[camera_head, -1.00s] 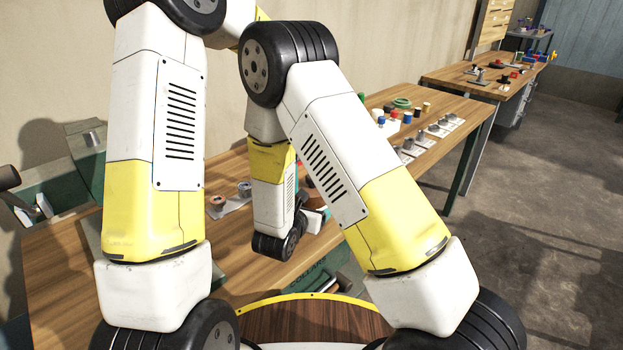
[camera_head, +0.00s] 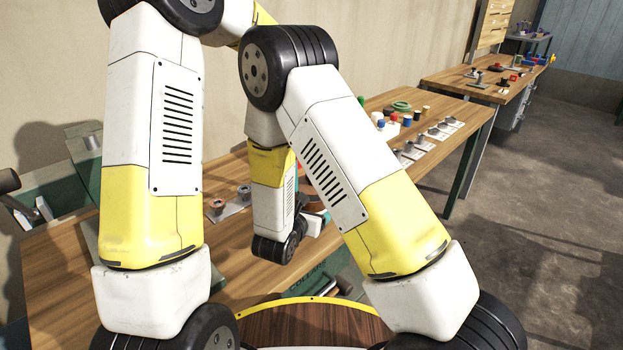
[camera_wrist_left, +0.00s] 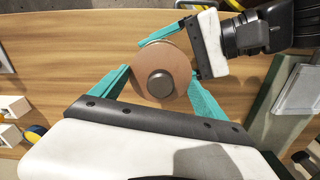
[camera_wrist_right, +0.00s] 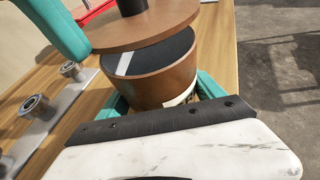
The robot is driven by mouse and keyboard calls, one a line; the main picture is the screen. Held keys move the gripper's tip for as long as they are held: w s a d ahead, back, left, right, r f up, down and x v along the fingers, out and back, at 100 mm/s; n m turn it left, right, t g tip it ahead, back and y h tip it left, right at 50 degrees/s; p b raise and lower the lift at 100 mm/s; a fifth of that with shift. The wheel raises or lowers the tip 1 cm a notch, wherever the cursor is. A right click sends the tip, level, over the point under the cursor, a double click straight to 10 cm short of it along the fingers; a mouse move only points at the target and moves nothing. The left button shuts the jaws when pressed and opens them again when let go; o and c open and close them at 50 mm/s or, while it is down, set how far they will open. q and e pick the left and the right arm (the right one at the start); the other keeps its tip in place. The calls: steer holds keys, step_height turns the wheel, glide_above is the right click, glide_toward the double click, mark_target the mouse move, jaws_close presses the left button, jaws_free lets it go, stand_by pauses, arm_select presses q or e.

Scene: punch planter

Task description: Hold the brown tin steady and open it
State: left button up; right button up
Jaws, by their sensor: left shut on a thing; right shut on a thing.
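The brown tin (camera_wrist_right: 165,82) is open in the right wrist view, its dark inside showing with a light strip. Its round brown lid (camera_wrist_right: 140,25), with a dark knob, is held above the tin, tilted and offset, with a gap between them. My right gripper (camera_wrist_right: 163,97) is shut on the tin's body. My left gripper is shut on the lid; in the left wrist view (camera_wrist_left: 160,88) its teal fingers are on either side of the lid (camera_wrist_left: 178,62). The lid hides the tin there. In the head view, my arms mostly hide both grippers and the tin.
The wooden bench (camera_head: 75,265) runs along the wall. Metal plates with posts (camera_head: 430,137), colored pieces (camera_head: 407,118) and a green ring (camera_head: 401,106) lie toward its far end. A strip with round metal parts (camera_wrist_right: 50,100) is beside the tin. Floor to the right is clear.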

arm_select(q)
steer(key=shift+r, duration=0.2)
steer(key=shift+r, duration=1.95)
arm_select(e)
steer(key=o, duration=2.1)
